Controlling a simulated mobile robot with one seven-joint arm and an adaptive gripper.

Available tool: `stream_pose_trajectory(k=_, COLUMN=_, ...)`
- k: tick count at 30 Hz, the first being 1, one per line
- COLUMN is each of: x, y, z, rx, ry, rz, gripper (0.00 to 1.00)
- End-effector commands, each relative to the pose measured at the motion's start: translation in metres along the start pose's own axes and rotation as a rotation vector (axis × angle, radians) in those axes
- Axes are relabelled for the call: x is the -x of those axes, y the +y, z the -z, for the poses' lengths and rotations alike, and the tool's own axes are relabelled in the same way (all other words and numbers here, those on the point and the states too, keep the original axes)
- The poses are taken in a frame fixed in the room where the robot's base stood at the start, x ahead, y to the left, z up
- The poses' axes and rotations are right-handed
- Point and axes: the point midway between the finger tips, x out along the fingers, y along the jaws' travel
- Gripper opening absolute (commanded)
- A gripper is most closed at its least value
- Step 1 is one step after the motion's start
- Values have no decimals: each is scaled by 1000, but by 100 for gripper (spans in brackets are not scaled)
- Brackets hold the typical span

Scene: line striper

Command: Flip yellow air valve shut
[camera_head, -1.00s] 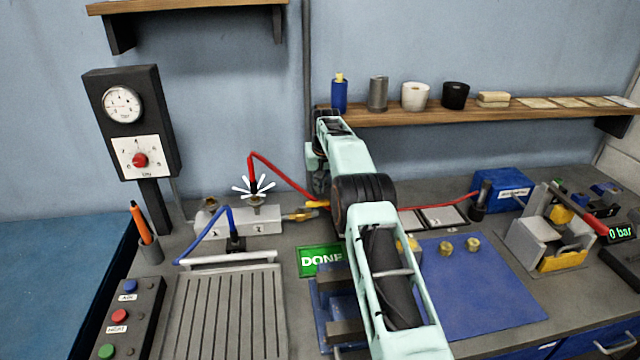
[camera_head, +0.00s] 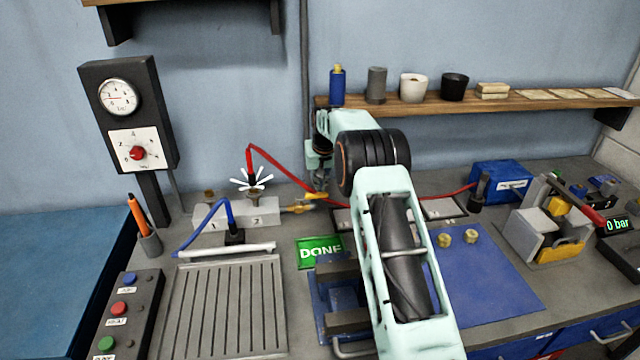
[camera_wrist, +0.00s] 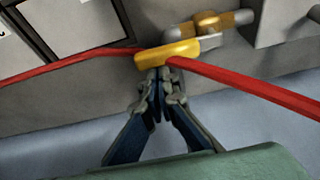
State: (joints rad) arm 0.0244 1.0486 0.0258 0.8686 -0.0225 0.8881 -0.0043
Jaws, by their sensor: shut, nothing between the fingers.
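The yellow air valve lever (camera_head: 315,196) sits at the right end of the manifold's brass fitting (camera_head: 292,209), partly hidden by my gripper in the head view. In the wrist view the yellow lever (camera_wrist: 167,54) lies roughly in line with the brass valve body (camera_wrist: 208,24). My gripper (camera_wrist: 160,76) is shut and empty. Its fingertips are right at the lever's near edge; I cannot tell whether they touch it. In the head view my gripper (camera_head: 320,182) is at the lever and small.
A red hose (camera_wrist: 245,90) passes close by the lever and fingertips. The grey manifold (camera_head: 238,214) with a blue hose (camera_head: 205,215) stands left. A green DONE sign (camera_head: 320,251) lies in front. A wall shelf (camera_head: 450,104) holding containers is behind my arm.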

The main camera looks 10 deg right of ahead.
Motion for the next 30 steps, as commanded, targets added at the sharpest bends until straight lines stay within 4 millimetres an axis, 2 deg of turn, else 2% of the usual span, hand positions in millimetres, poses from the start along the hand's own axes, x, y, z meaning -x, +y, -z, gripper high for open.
stream_pose_trajectory(k=17, x=1, y=1, z=-5, rx=-62, ry=1, rz=-22, gripper=0)
stream_pose_trajectory(k=23, x=2, y=1, z=-12, rx=-157, ry=1, rz=-57, gripper=0)
stream_pose_trajectory(k=30, x=7, y=-1, z=-28, rx=-360, ry=-1, rz=-128, gripper=0)
